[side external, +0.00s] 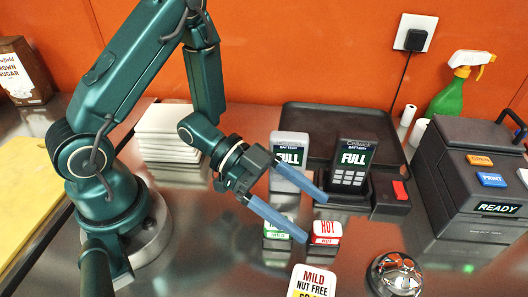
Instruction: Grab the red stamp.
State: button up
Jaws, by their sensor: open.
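The red stamp (326,232) is a small block with a red top and white lettering that reads HOT. It stands upright on the steel counter, right of a matching green and white stamp (277,232). My gripper (313,218) is open and empty, with two blue fingers spread and pointing down to the right. In the picture its fingertips are just left of and above the red stamp. The lower finger passes in front of part of the green stamp. How high the fingers are above the counter I cannot tell.
Two battery devices (354,165) stand behind, by a dark tray (312,117). A printer (478,180) is at right. A card (312,283) reading MILD NUT FREE and a shiny round metal object (394,274) are in front. A white stack (168,132) is behind left.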

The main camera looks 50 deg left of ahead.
aim_at(323, 224)
jog(key=shift+x, duration=2.55)
grip_shut()
